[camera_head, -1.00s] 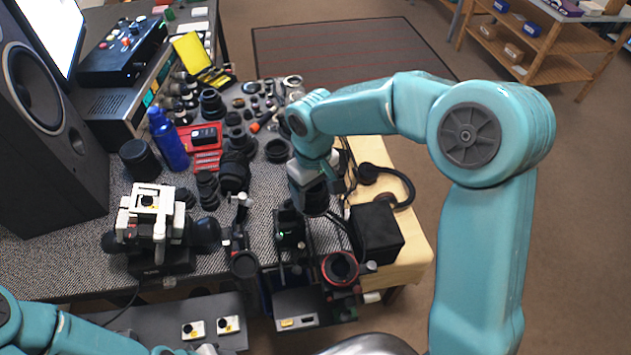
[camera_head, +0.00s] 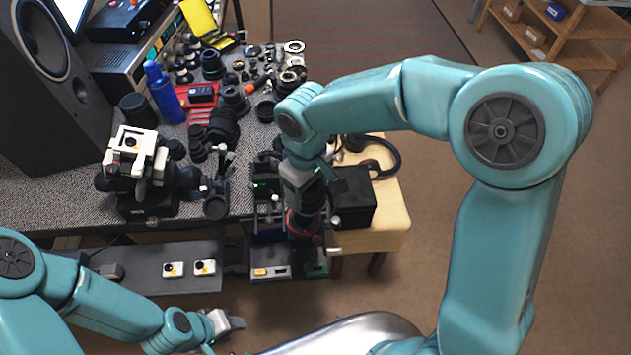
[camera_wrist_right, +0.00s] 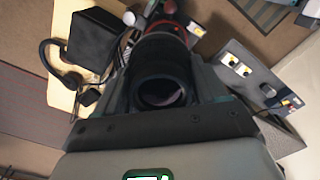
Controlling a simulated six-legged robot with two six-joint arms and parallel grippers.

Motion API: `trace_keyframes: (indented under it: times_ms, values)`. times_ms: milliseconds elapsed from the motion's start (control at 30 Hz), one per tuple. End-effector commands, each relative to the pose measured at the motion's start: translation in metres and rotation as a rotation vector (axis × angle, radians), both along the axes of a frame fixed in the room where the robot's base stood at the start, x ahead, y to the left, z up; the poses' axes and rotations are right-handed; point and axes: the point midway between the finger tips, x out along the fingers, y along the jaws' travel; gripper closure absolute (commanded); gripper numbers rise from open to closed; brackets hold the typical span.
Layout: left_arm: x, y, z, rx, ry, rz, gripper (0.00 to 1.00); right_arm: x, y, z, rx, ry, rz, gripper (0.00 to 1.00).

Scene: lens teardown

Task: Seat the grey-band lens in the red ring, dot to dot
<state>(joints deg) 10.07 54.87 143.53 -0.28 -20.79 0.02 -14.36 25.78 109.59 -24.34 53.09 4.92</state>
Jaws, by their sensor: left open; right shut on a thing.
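My right gripper (camera_head: 307,183) is shut on a dark lens (camera_head: 308,204) and holds it over the red ring (camera_head: 300,224) on the rig at the bench's front edge. In the right wrist view the lens (camera_wrist_right: 162,75) stands between the jaws, with its glass end towards the camera. The red ring (camera_wrist_right: 172,24) shows just beyond the lens's far end. I cannot tell whether lens and ring touch. My left gripper (camera_head: 228,324) is open and empty, low at the front, away from the bench.
A black box (camera_head: 353,210) and headphones (camera_head: 378,155) lie right of the rig. A white-topped device (camera_head: 133,150) stands on the bench to the left. Several loose lenses and a blue bottle (camera_head: 165,95) fill the bench behind. A grey shelf (camera_head: 140,270) with two small white blocks is in front.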

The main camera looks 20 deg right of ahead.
Motion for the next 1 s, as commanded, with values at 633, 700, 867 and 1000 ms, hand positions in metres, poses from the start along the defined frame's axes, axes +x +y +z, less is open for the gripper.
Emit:
trace_keyframes:
  times_ms: [633, 700, 867, 1000]
  values:
    - [0.0, 0.0, -0.034, 0.0, -0.001, 0.0, 0.57, 0.003, 0.012, -0.04, 0.001, -0.012, 0.021, 0.72]
    - [0.0, 0.0, -0.041, 0.0, 0.0, 0.0, 0.57, 0.003, 0.011, -0.048, 0.001, -0.013, 0.021, 0.72]
    - [0.0, 0.0, -0.047, 0.0, 0.0, 0.0, 0.57, 0.002, 0.011, -0.055, 0.001, -0.013, 0.021, 0.72]
    - [0.0, 0.0, -0.047, 0.0, 0.0, 0.0, 0.57, 0.001, 0.01, -0.055, 0.001, -0.013, 0.021, 0.72]
